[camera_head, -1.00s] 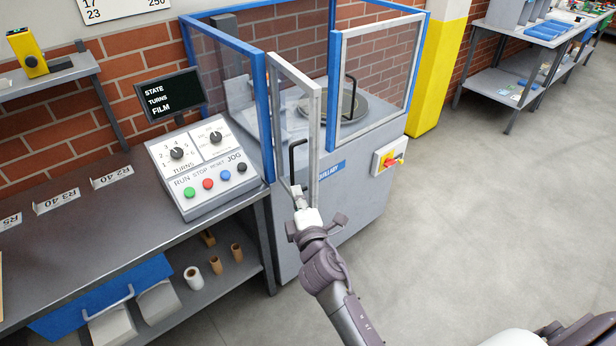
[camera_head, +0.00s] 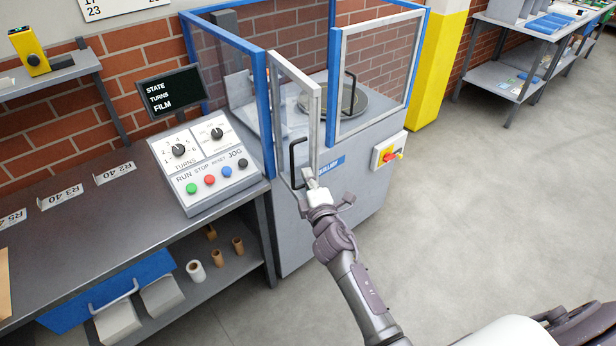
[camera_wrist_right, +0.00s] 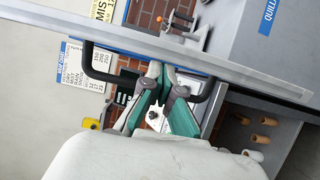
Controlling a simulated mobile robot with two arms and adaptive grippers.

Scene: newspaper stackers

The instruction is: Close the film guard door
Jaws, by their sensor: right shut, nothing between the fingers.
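The film guard door has a grey-framed clear left leaf (camera_head: 316,115) that stands swung outward from the blue post (camera_head: 264,110). Its black handle (camera_head: 292,155) is on the outer side. The right leaf (camera_head: 340,75) lies along the front of the machine, with a black handle (camera_head: 348,95) at its left edge. My right gripper (camera_head: 309,176) is shut and empty at the low free edge of the left leaf, close to the handle. In the right wrist view the shut fingers (camera_wrist_right: 157,80) overlap the handle bar (camera_wrist_right: 122,80); contact is unclear. My left gripper is not in view.
A control panel (camera_head: 212,180) and a dark screen (camera_head: 168,92) stand on the bench (camera_head: 100,230) at left. A red and yellow switch (camera_head: 388,156) sits on the machine front (camera_head: 340,215). The floor (camera_head: 500,200) to the right is open.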

